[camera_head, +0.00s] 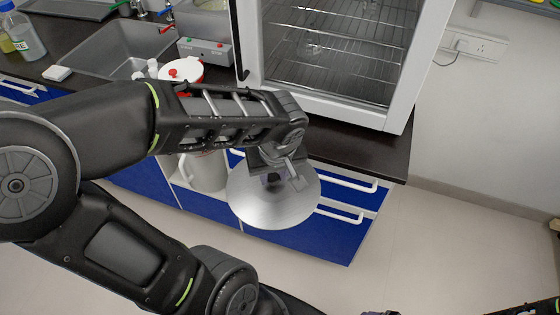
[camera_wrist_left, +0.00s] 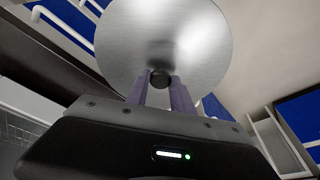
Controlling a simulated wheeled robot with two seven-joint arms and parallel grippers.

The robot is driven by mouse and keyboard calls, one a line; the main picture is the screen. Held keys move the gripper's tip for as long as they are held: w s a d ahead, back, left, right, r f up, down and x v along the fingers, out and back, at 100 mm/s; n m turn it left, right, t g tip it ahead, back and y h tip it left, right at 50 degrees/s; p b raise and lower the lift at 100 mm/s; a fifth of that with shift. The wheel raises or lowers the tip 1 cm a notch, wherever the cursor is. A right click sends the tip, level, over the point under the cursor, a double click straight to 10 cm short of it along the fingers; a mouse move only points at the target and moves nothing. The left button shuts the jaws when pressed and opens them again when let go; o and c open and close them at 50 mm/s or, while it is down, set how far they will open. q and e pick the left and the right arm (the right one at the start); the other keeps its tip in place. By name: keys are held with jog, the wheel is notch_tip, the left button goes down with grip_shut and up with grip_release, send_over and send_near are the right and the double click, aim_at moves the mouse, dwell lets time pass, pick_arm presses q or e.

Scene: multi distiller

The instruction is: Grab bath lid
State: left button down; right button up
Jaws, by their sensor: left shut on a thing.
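The bath lid (camera_head: 272,207) is a round, shiny metal disc with a dark knob in its middle. My left gripper (camera_head: 277,178) is shut on the knob and holds the lid in the air in front of the blue cabinets. In the left wrist view the lid (camera_wrist_left: 165,40) fills the top middle, with the knob (camera_wrist_left: 160,79) between the fingers (camera_wrist_left: 160,92). Only dark slivers that look like my right arm show at the bottom edge of the head view; its jaws cannot be made out.
A white glass-fronted cabinet (camera_head: 397,112) with wire shelves stands on the dark counter (camera_head: 365,155). A red-and-white container (camera_head: 181,70) and a grey box with buttons (camera_head: 206,52) are near the sink (camera_head: 115,50). A pale jug-like vessel (camera_head: 204,172) is below, behind my left arm.

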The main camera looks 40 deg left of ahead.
pick_arm(q)
jog(key=shift+s+d, duration=0.2)
jog(key=shift+s, duration=0.35)
dwell(0.4)
